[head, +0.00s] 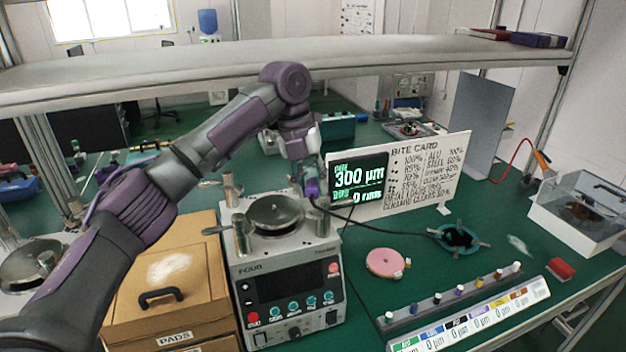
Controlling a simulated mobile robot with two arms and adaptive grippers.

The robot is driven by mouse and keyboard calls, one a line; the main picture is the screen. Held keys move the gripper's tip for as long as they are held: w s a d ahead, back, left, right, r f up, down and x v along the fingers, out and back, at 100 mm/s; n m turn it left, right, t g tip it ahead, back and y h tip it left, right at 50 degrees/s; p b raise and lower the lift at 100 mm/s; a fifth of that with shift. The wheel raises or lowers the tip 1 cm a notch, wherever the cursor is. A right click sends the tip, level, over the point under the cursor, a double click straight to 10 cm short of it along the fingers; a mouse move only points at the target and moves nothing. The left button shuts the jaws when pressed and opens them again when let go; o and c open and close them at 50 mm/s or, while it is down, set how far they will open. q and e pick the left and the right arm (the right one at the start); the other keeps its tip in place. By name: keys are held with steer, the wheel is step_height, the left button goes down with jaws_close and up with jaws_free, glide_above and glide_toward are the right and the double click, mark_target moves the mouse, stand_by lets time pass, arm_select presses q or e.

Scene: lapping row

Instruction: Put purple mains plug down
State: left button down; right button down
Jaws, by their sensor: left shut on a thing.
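My left gripper (307,178) points down behind the lapping machine, near the left edge of the display board. It is shut on the purple mains plug (313,188), which shows only as a small purple patch at the fingertips. A dark cable (375,229) runs from near the plug to the right across the green bench. Whether the plug touches anything below is too small to tell. My right gripper is not in view.
A lapping machine (285,265) with a round plate stands in front of the gripper. The bite card board (430,170) is just right. A pink disc (385,262), teal ring (460,238) and marker rack (450,293) lie on the bench. A shelf (420,62) spans above.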

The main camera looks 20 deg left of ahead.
mark_target(308, 198)
arm_select(q)
steer(key=f+n, duration=0.1)
steer(key=s+f+n, duration=0.1)
steer(key=f, duration=0.1)
steer(key=shift+a+f+n+t, duration=0.2)
steer(key=shift+n+t, duration=0.1)
steer(key=shift+n, duration=0.1)
steer(key=s+f+n+g+y, duration=0.1)
steer(key=s+f+n+y, duration=0.4)
steer(key=s+f+n, duration=2.1)
steer(key=s+n, duration=0.1)
steer(key=n, duration=0.4)
steer(key=shift+a+f, duration=0.15)
steer(key=shift+a, duration=0.05)
steer(key=shift+s, duration=0.1)
